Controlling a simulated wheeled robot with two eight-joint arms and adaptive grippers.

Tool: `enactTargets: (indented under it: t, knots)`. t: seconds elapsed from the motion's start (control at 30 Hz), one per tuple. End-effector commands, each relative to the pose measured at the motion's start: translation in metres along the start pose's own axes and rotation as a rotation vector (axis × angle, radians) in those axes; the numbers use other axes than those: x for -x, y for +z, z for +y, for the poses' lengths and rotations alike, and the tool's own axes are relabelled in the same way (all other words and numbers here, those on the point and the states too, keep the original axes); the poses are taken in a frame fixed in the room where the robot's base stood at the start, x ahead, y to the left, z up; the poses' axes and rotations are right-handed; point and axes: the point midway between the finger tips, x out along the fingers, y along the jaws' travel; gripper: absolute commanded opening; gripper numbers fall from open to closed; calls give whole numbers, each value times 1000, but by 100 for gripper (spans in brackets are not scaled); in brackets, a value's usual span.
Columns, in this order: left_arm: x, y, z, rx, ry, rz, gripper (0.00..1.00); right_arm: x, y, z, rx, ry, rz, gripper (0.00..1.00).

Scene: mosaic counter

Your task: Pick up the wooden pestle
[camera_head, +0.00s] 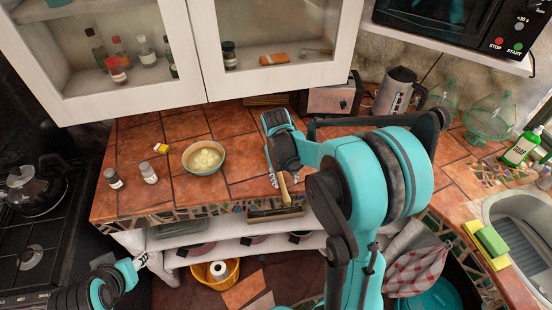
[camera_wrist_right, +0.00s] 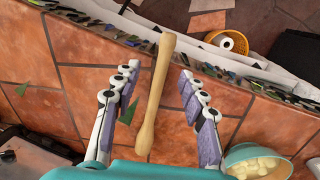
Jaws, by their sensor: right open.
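The wooden pestle (camera_head: 284,189) is pale and slender. In the head view it shows below my right gripper (camera_head: 284,179), near the counter's mosaic front edge. In the right wrist view the pestle (camera_wrist_right: 156,97) runs lengthwise between the two spread fingers of my right gripper (camera_wrist_right: 158,80), with a gap on both sides. Its far end overlaps the mosaic edge in that view. I cannot tell how high the fingers are above it. My left gripper (camera_head: 141,262) is low at the left, in front of the counter, and too small to read.
A bowl (camera_head: 205,157) with pale contents stands left of my right gripper on the tiled counter (camera_head: 240,180). Two shakers (camera_head: 148,172) stand farther left. A kettle (camera_head: 397,92) and toaster (camera_head: 332,97) stand behind. A yellow basket (camera_head: 217,276) is below the counter.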

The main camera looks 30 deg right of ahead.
Motion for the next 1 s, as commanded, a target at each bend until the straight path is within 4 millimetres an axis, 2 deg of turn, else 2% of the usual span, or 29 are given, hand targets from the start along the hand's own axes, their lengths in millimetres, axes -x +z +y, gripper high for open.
enactTargets:
  t: [0.43, 0.53, 0.77, 0.93, 1.0]
  knots:
    - [-20, 14, 0, 0, 0, 0, 40, -64, 4, -7, 0, 0, 2, 42]
    - [-21, 15, 0, 0, 0, 0, 40, -71, 4, -6, 1, -1, 2, 42]
    - [-20, 15, 0, 0, 0, 0, 40, -71, 4, -6, 1, -1, 2, 42]
    - [-20, 15, 0, 0, 0, 0, 40, -71, 4, -6, 1, -1, 2, 0]
    - [-20, 15, 0, 0, 0, 0, 40, -71, 4, -6, 1, -1, 2, 0]
